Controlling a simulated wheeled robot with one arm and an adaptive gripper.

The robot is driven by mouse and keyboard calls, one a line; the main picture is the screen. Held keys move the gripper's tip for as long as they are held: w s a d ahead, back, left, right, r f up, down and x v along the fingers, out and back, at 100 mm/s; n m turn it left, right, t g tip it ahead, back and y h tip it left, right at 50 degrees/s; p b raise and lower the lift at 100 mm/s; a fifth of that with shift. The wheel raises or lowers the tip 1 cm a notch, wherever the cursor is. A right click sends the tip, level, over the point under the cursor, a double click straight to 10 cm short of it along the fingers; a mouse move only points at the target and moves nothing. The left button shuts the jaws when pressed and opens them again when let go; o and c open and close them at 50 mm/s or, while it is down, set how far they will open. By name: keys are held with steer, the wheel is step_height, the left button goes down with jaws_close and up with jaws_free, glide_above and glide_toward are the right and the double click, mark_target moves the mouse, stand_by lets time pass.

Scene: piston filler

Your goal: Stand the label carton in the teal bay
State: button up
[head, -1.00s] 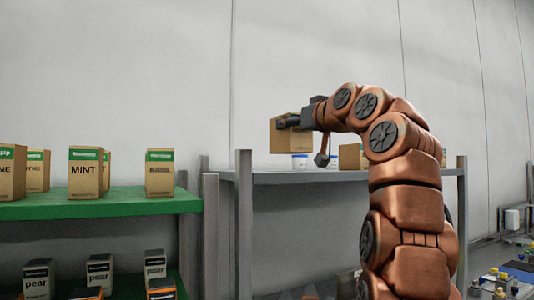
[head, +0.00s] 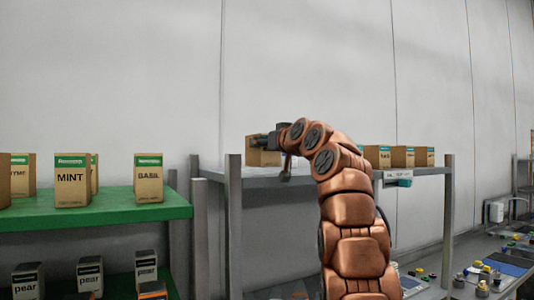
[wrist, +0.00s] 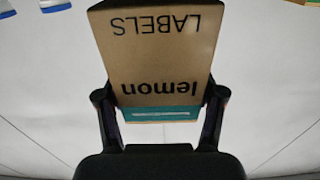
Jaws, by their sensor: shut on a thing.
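My gripper (wrist: 160,100) is shut on the label carton (wrist: 165,50), a brown box marked "lemon" and "LABELS" with a teal band. Its lettering is upside down in the wrist view, and a finger lies along each side. In the head view my gripper (head: 267,143) holds the carton (head: 262,157) at the left end of the grey shelf (head: 310,180), just above or at its top; I cannot tell whether they touch. A teal piece (head: 398,183) shows at the grey shelf's front edge, beside a small white label. I cannot make out a teal bay.
A green shelf (head: 110,212) at left holds MINT (head: 71,180) and BASIL (head: 148,178) cartons, with pear boxes below. A bench (head: 500,265) with small coloured items is at right.

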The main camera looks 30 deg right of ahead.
steer(key=shift+f, duration=0.95)
steer(key=shift+f+b, duration=0.1)
steer(key=shift+b, duration=0.3)
steer(key=o, duration=1.4)
steer(key=shift+r+p, duration=0.25)
steer(key=shift+p, duration=0.05)
steer(key=s+a+b, duration=0.1)
steer(key=s+b, duration=0.5)
steer(key=s, duration=0.6)
steer(key=shift+f, duration=0.15)
steer(key=shift+s+d, duration=0.1)
